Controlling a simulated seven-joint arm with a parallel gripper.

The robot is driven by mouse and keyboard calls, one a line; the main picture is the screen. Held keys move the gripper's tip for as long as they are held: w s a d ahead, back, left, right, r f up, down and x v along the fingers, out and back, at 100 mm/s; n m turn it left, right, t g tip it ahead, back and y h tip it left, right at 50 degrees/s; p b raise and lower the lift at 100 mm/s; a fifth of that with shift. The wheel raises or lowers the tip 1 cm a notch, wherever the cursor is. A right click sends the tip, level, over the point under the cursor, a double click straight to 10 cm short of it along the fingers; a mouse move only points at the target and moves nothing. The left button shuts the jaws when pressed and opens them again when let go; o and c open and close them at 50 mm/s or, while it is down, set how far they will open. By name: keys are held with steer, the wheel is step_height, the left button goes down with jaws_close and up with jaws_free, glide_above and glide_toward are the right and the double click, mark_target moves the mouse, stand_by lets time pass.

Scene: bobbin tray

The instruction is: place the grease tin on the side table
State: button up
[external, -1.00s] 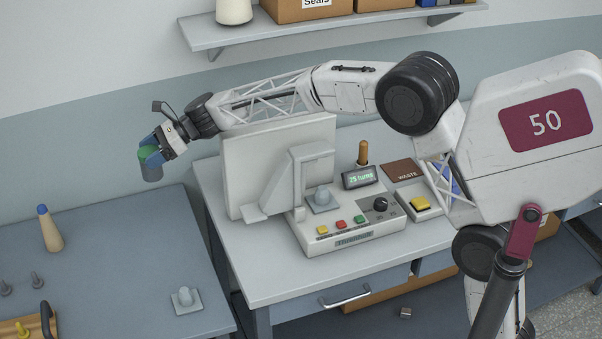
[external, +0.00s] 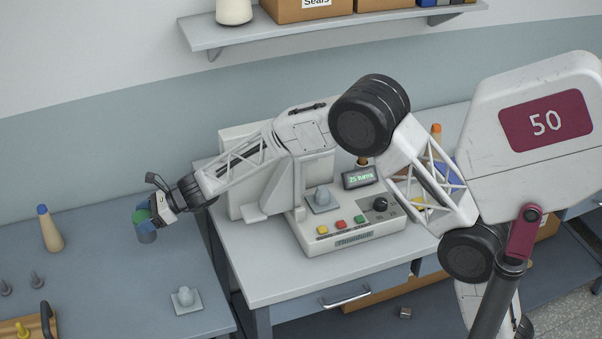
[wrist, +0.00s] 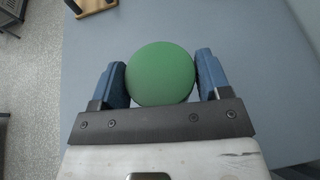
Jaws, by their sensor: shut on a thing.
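I cannot tell whether the tin's base touches the tabletop. The table also fills most of the wrist view (wrist: 265,60).
A tan cone with a blue tip (external: 51,230) stands left of the tin. A grey square base with a knob (external: 186,300) is near the right edge. Several small pegs and a wooden tray (external: 12,329) are front left. The bench with a control box (external: 348,226) is right.

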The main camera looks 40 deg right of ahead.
mark_target(150, 260)
steer(key=shift+f, duration=0.15)
steer(key=shift+f, duration=3)
steer(key=shift+f, duration=1.85)
steer(key=shift+f, duration=0.1)
steer(key=o, duration=1.1)
steer(key=shift+f, duration=0.1)
steer(key=shift+c, duration=0.2)
steer(key=shift+r, duration=0.2)
